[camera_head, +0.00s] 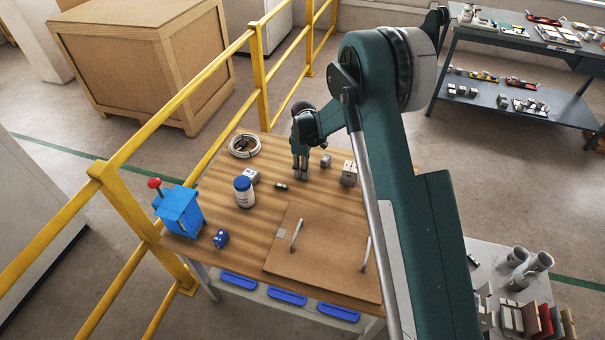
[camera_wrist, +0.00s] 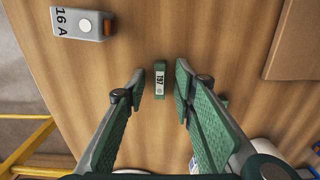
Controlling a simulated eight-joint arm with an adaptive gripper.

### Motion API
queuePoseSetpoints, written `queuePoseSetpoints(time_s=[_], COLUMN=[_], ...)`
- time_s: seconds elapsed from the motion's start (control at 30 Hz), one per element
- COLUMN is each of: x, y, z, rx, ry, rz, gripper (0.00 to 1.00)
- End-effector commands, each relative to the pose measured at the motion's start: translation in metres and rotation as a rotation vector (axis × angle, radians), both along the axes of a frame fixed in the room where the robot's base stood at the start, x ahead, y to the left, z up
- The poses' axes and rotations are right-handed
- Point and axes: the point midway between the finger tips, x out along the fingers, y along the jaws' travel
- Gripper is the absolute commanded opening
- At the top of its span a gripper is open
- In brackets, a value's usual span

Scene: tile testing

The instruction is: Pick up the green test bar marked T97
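The green test bar marked T97 (camera_wrist: 160,84) lies on the wooden table in the wrist view, its white label facing up. My gripper (camera_wrist: 160,88) is open, with one finger on each side of the bar and a gap on both sides. In the head view my gripper (camera_head: 301,178) points down over the table. I cannot make out the T97 bar there.
A grey block marked 16 A (camera_wrist: 78,22) lies at the upper left of the wrist view. A brown board (camera_head: 315,260) with handles covers the table's front right. A white bottle (camera_head: 244,195), a blue box with red knob (camera_head: 180,212) and a cable coil (camera_head: 244,146) stand left. Yellow rails (camera_head: 150,225) border the table.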

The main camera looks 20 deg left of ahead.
Motion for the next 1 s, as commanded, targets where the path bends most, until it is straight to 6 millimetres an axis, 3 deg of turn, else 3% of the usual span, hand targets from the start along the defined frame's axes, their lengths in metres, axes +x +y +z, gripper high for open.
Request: queuePoseSetpoints(time_s=[0.3, 0.5, 1.0], x=[0.0001, 0.0, 0.0001], y=[0.0, 0.0001, 0.0001], z=[0.0001, 0.0001, 0.0077], rx=[0.0, 0.0, 0.0], ry=[0.0, 0.0, 0.0], rz=[0.0, 0.0, 0.0], gripper=[0.26, 0.01, 0.01])
